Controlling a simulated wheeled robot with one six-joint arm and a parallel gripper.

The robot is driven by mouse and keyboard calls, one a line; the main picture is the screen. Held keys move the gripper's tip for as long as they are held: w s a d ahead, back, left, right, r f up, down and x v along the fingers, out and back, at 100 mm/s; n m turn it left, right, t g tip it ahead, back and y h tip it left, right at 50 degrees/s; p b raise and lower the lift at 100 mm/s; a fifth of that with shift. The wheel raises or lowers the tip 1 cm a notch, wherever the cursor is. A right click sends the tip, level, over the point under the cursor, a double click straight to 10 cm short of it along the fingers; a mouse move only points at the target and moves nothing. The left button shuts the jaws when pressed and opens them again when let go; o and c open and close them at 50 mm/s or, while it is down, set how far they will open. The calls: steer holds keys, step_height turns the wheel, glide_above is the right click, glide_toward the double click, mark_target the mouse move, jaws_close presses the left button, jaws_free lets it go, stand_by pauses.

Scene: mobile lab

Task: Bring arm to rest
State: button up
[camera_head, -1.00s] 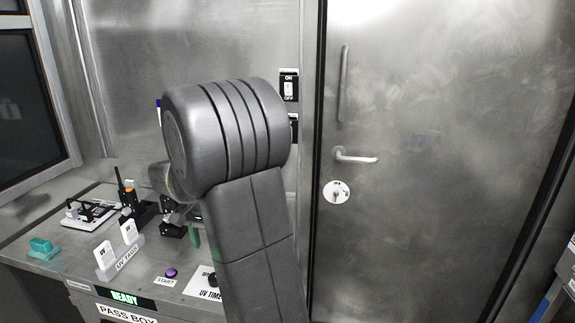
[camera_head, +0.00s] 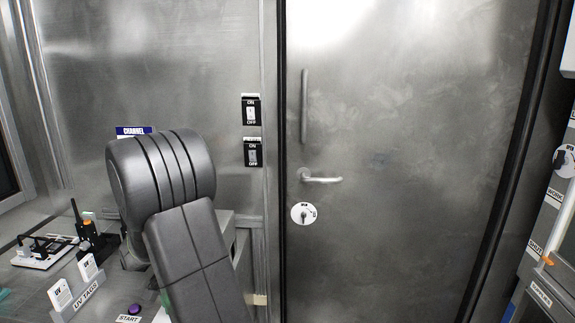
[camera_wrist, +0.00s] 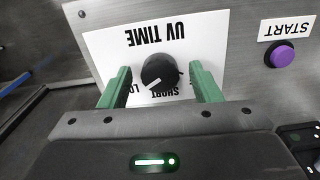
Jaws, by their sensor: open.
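My gripper (camera_wrist: 159,68) shows in the wrist view with its two green fingers apart. A black dial knob (camera_wrist: 158,75) on the white UV TIME plate (camera_wrist: 210,45) appears between the fingers. I cannot tell whether the fingers touch the knob; a gap shows on both sides. In the head view my grey arm is bent, with its big rounded joint at the left. It hides most of my gripper and the UV TIME plate there.
The purple START button (camera_wrist: 282,56) is beside the plate; it also shows in the head view (camera_head: 134,309). UV tags (camera_head: 88,267), a dark device with an antenna (camera_head: 92,240) and a white rack (camera_head: 43,252) stand left. A closed steel door (camera_head: 400,120) with a lever handle (camera_head: 320,180) fills the right.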

steer(key=shift+r, duration=0.1)
step_height(320, 180, up, 13)
step_height(320, 180, down, 14)
steer(key=shift+r, duration=0.15)
steer(key=shift+r+n, duration=0.15)
steer(key=shift+n, duration=0.25)
steer(key=n, duration=0.3)
steer(key=shift+r+n, duration=0.1)
steer(key=shift+n, duration=0.3)
steer(key=n, duration=0.6)
steer(key=shift+b, duration=0.35)
steer(key=n, duration=0.5)
steer(key=shift+d+n+b, duration=0.1)
steer(key=shift+n+b, duration=0.2)
steer(key=n, duration=0.5)
steer(key=shift+w+b, duration=0.1)
steer(key=shift+b, duration=0.25)
